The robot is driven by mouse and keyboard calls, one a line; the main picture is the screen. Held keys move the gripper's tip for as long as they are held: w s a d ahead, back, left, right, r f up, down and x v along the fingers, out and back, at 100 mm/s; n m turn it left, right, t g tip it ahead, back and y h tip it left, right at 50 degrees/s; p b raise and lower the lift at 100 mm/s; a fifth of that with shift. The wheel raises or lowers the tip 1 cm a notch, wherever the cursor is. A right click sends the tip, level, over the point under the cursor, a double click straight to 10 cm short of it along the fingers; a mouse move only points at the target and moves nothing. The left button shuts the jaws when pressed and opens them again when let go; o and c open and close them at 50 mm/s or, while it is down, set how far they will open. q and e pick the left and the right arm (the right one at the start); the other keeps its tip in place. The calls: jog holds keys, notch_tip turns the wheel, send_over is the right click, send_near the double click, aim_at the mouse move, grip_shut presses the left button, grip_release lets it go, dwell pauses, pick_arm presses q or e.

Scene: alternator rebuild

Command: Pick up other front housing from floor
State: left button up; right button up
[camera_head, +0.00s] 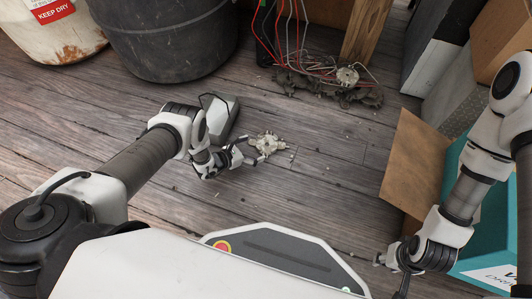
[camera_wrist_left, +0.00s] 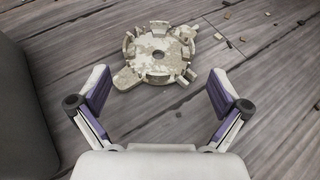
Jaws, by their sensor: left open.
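A similar pale part (camera_head: 347,76) lies farther back near wires and dark rags. My right gripper (camera_head: 390,271) is at the lower right, by a teal box; its fingers are too unclear to judge.
A grey block-like object (camera_head: 222,118) stands close behind the left wrist. A dark barrel (camera_head: 165,45) and a rusty white bucket (camera_head: 50,32) stand at the back left. An open cardboard-flapped teal box (camera_head: 486,235) is on the right. Floor between housing and box is mostly clear.

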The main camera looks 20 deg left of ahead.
aim_at(273, 141)
pick_arm(q)
jog(key=b+x, duration=0.4)
jog(key=x, duration=0.2)
jog(key=shift+w+d+f, duration=0.1)
jog(key=shift+w+f, duration=0.1)
jog(key=shift+w, duration=0.05)
jog(key=shift+w+d+b, duration=0.2)
jog(key=shift+w+b, duration=0.1)
jog(key=shift+r, duration=0.2)
jog(key=c, duration=1.1)
jog(key=shift+c, duration=0.2)
